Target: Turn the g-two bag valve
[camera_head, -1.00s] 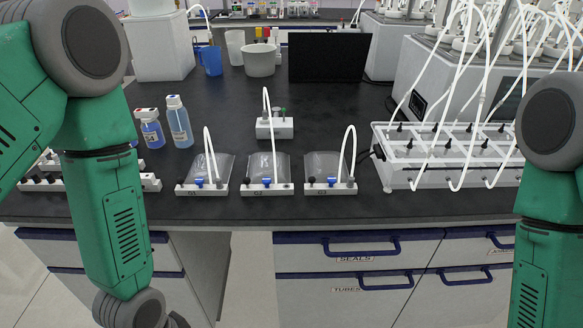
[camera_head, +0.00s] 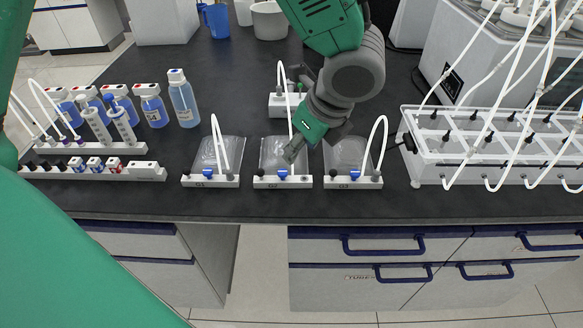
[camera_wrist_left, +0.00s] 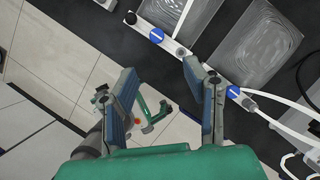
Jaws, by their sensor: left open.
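Three clear bags lie in white holders along the bench's front edge, marked G1, G2 and G3. The G2 bag (camera_head: 272,152) is the middle one, and its blue valve (camera_head: 283,175) sits on the front bar of its holder. My left gripper (camera_head: 300,146) is over the G2 bag, a little behind and above the valve, and hides part of the bag. In the left wrist view my left gripper (camera_wrist_left: 158,75) is open with nothing between its fingers. There the G2 valve (camera_wrist_left: 156,35) shows beyond the fingertips, and the G3 valve (camera_wrist_left: 233,91) lies beside the right-hand finger. My right gripper is out of view.
The G1 bag (camera_head: 216,152) and G3 bag (camera_head: 345,152) flank G2 closely, each with an arching white tube. A white tubed rack (camera_head: 490,150) stands to the right. Bottles and a syringe rack (camera_head: 90,150) stand to the left. The bench's front strip is clear.

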